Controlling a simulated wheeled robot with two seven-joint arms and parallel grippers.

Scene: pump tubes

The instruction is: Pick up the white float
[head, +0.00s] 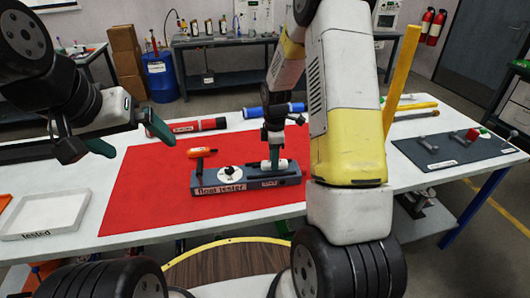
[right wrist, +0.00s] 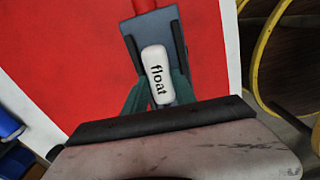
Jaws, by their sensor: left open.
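The white float (head: 283,162) lies along the right part of the grey flow tester (head: 222,185), which stands on the red mat. In the right wrist view the float (right wrist: 158,73), marked "float", lies between the two green fingers of my right gripper (right wrist: 160,92). The fingers flank it closely; whether they press on it is unclear. In the head view my right gripper (head: 274,158) points down at the float and hides part of it. My left gripper (head: 136,143) is open and empty, above the table's left part.
A red tube (head: 200,125) and a blue tube (head: 275,110) lie behind. A white tray (head: 45,215) marked "tested" is at left. A dark mat (head: 448,150) with metal parts is at right.

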